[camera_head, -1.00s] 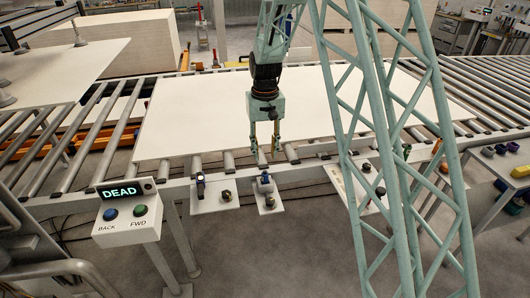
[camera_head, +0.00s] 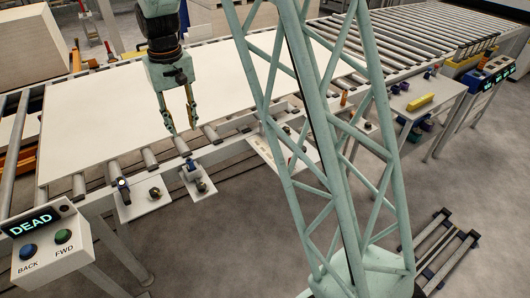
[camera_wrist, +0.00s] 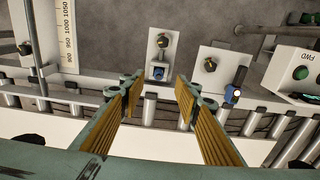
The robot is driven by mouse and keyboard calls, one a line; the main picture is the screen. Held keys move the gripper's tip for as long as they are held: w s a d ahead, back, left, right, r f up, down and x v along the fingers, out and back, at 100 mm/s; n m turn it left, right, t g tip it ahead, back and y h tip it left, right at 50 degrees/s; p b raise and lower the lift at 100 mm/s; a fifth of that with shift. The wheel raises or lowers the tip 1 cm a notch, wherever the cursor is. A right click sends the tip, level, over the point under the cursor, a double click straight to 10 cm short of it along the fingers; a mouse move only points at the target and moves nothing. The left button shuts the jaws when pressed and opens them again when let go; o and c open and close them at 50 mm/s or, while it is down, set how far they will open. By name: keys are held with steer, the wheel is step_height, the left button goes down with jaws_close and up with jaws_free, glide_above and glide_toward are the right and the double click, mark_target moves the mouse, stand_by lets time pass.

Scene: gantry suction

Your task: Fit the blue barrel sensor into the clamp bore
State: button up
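My gripper (camera_head: 182,132) points down, open and empty, above the conveyor's near edge; its two fingers stand apart in the wrist view (camera_wrist: 158,90). A small white plate (camera_head: 204,196) near the fingertips carries a small blue part (camera_head: 190,163) and a dark knob (camera_head: 200,187). In the wrist view the blue part (camera_wrist: 158,73) lies between and beyond the fingertips. A second plate (camera_head: 132,208) to the left carries an upright blue-and-black part (camera_head: 122,185) and a knob (camera_head: 155,193). I cannot tell which blue part is the barrel sensor, and no clamp bore is clearly visible.
A large white board (camera_head: 110,115) lies on the roller conveyor behind the plates. A control box reading DEAD (camera_head: 42,240) stands at the left. My lattice column hides part of the rail and another plate (camera_head: 262,150). A side table (camera_head: 440,92) stands at the right.

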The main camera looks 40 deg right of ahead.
steer(key=s+r+t, duration=0.2)
steer(key=s+r, duration=1.7)
steer(key=s, duration=0.2)
steer(key=s+r+t, duration=0.1)
steer(key=s+r, duration=0.2)
steer(key=s, duration=2.2)
steer(key=shift+s, duration=0.25)
steer(key=shift+w, duration=0.1)
steer(key=shift+a, duration=0.15)
